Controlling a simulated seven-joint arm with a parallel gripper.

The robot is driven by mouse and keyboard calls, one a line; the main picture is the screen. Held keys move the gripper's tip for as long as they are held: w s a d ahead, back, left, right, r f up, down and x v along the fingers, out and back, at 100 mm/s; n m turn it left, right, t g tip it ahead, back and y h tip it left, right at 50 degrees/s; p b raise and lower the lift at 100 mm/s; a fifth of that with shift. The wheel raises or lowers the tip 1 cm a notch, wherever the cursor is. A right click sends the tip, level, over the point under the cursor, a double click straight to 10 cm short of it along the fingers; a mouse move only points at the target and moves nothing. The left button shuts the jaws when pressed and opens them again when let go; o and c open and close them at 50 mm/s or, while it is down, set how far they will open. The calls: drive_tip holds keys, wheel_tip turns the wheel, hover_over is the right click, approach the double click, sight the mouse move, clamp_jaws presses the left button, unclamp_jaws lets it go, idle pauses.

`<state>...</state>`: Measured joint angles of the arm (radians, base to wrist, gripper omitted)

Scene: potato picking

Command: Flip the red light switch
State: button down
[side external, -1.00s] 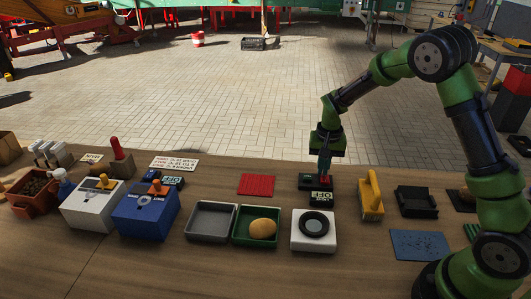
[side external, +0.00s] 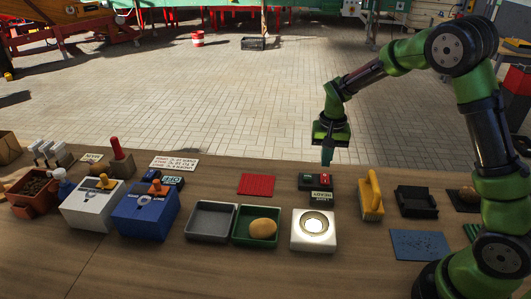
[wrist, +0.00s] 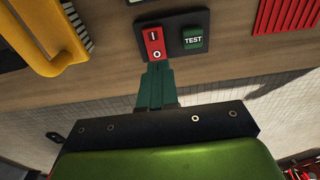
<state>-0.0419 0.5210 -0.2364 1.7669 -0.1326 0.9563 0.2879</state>
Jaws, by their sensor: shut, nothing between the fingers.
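The red light switch (side external: 324,178) sits on a black panel (side external: 308,187) in the side view. In the wrist view the red switch (wrist: 153,37) shows "I" and "O" marks, beside a green TEST button (wrist: 193,38). A small sign (side external: 321,196) in front of the panel reads READY. The white box's round lamp (side external: 314,225) is lit. My gripper (side external: 327,161) is shut and empty, a little above and behind the switch.
A yellow-handled brush (side external: 371,194) stands right of the panel, with a black holder (side external: 416,201) beyond. A red mat (side external: 257,184) lies to the left. A green tray (side external: 236,240) holds a potato (side external: 262,229). Blue and white boxes stand further left.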

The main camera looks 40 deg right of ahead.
sight(325, 182)
drive_tip(key=c, duration=1.8)
unclamp_jaws()
wheel_tip(325, 182, up, 10)
drive_tip(key=shift+w+d+f, duration=0.1)
drive_tip(key=o, duration=0.6)
drive_tip(key=shift+s+a+r, duration=0.35)
drive_tip(key=shift+a+r, duration=0.25)
drive_tip(key=shift+s+a+r, duration=0.3)
drive_tip(key=shift+a+r, duration=0.25)
drive_tip(key=shift+a, duration=0.05)
drive_tip(key=shift+o, duration=0.2)
drive_tip(key=f, duration=1.1)
drive_tip(key=s+f, duration=0.1)
drive_tip(key=f, duration=0.4)
drive_tip(key=shift+d+f, duration=0.25)
